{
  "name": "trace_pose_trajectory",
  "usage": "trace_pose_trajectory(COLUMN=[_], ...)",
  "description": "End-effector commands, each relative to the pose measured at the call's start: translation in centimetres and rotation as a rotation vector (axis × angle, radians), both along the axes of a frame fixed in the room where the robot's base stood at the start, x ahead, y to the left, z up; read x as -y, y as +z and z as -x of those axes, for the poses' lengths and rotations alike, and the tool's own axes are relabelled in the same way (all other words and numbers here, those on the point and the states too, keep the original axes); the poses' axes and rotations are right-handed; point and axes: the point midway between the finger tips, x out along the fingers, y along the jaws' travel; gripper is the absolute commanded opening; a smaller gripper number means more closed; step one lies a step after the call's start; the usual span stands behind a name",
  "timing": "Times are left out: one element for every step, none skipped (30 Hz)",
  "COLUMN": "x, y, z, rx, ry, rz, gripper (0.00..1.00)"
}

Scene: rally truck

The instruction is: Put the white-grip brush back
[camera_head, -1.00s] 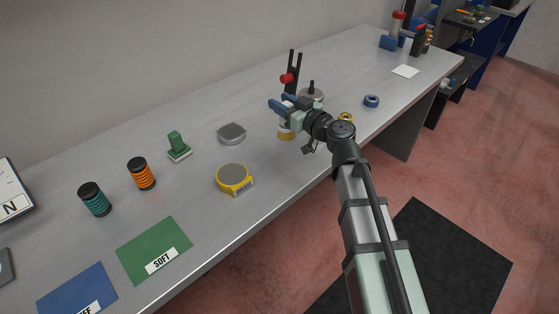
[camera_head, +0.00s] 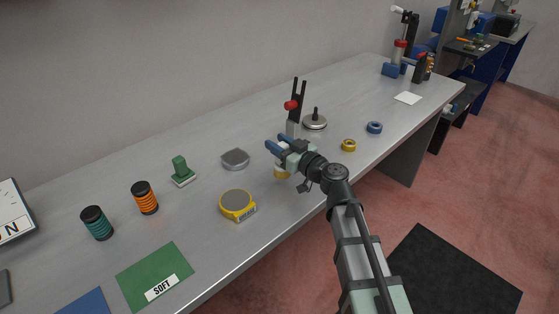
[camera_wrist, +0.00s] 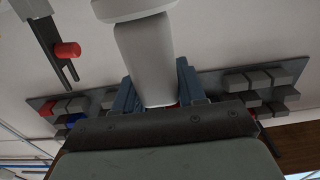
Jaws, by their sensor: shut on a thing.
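My gripper (camera_head: 276,143) is shut on the white-grip brush, above the middle of the grey bench. In the wrist view, the pale grip (camera_wrist: 145,60) sits between my fingers (camera_wrist: 158,92). In the head view, the brush's yellowish lower part (camera_head: 282,173) shows below my gripper. The rest is hidden by it. I cannot tell whether the brush touches the bench.
A black fork stand with a red knob (camera_head: 292,105) is close behind my gripper. A yellow tin (camera_head: 237,205) and a grey block (camera_head: 235,158) are to the left. A yellow ring (camera_head: 348,145), blue ring (camera_head: 375,127) and silver knobbed disc (camera_head: 315,122) are to the right.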

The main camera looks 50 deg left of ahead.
Motion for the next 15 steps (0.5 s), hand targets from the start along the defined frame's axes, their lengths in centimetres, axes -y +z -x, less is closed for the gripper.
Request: trace_pose_trajectory(x=[0.0, 0.0, 0.0, 0.0, 0.0, 0.0, 0.0, 0.0, 0.0, 0.0, 0.0, 0.0, 0.0, 0.0, 0.0], y=[-0.3, -0.4, -0.6, -0.7, -0.9, -1.3, -1.6, -2.0, -2.5, -2.9, -3.3, -3.7, -4.0, -4.3, -4.6], z=[0.0, 0.0, 0.0, 0.0, 0.0, 0.0, 0.0, 0.0, 0.0, 0.0, 0.0, 0.0, 0.0, 0.0, 0.0], rx=[-0.001, -0.001, -0.001, -0.001, -0.001, -0.002, -0.002, -0.002, -0.002, -0.002, -0.003, -0.002, -0.001, -0.002, -0.002], ry=[0.0, 0.0, -0.001, 0.0, 0.0, 0.0, 0.0, 0.0, -0.001, -0.001, -0.001, -0.001, -0.001, -0.001, -0.001], rz=[0.0, 0.0, 0.0, 0.001, 0.001, 0.001, 0.001, 0.001, 0.002, 0.002, 0.002, 0.002, 0.002, 0.001, 0.001], gripper=[0.1, 0.1, 0.1, 0.1, 0.1, 0.1, 0.1, 0.1, 0.1, 0.1, 0.1, 0.1, 0.1, 0.1, 0.1])
